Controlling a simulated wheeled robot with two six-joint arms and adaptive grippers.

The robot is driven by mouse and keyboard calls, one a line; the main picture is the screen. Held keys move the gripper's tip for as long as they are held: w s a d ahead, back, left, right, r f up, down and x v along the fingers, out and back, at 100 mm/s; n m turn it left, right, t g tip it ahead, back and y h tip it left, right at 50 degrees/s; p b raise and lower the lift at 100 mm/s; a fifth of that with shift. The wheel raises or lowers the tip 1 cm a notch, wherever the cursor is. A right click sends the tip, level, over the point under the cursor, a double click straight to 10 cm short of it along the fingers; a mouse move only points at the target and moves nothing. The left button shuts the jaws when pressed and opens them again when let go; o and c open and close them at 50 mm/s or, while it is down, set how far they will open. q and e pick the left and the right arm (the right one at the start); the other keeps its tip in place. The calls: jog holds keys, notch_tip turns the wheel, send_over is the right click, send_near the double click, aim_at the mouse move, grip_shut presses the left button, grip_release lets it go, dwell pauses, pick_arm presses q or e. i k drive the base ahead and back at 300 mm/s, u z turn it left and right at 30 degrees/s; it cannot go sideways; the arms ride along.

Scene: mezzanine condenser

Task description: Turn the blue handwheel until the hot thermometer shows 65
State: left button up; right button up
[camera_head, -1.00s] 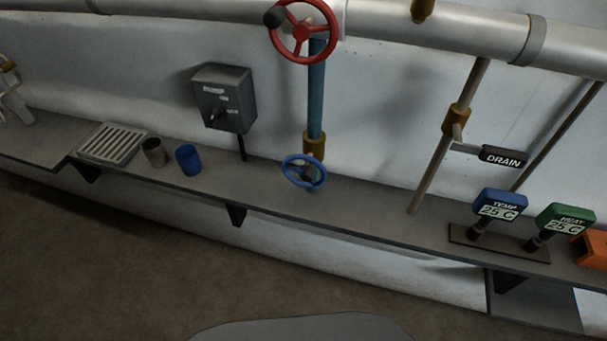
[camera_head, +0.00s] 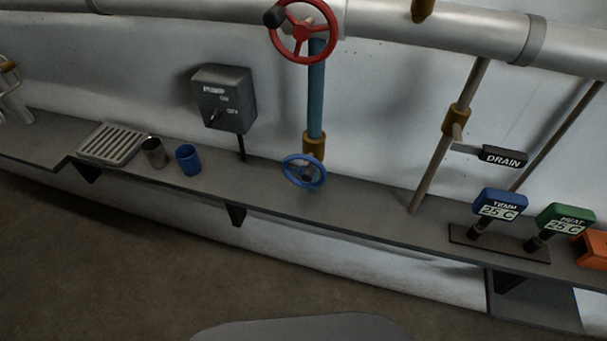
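The blue handwheel (camera_head: 303,172) sits at the foot of a blue vertical pipe with a brass collar, just above the grey shelf. A blue thermometer head (camera_head: 499,204) and a green one (camera_head: 565,219) stand on black stems at the right of the shelf. Both displays read 25 C. Their small labels are too blurred to tell which is the hot one. Neither of my grippers is in view, and nothing touches the handwheel.
A red handwheel (camera_head: 303,31) is above on the pipe. A grey pump switch box (camera_head: 224,98) is on the wall. A grate (camera_head: 112,144), a grey cup (camera_head: 154,152) and a blue cup (camera_head: 188,160) are left on the shelf. The drain lever (camera_head: 503,157) sticks out at right.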

aim_at(306, 172)
jog(key=z, duration=1)
jog(key=k, duration=1.1)
jog(key=u, duration=1.5)
jog(key=i, duration=0.5)
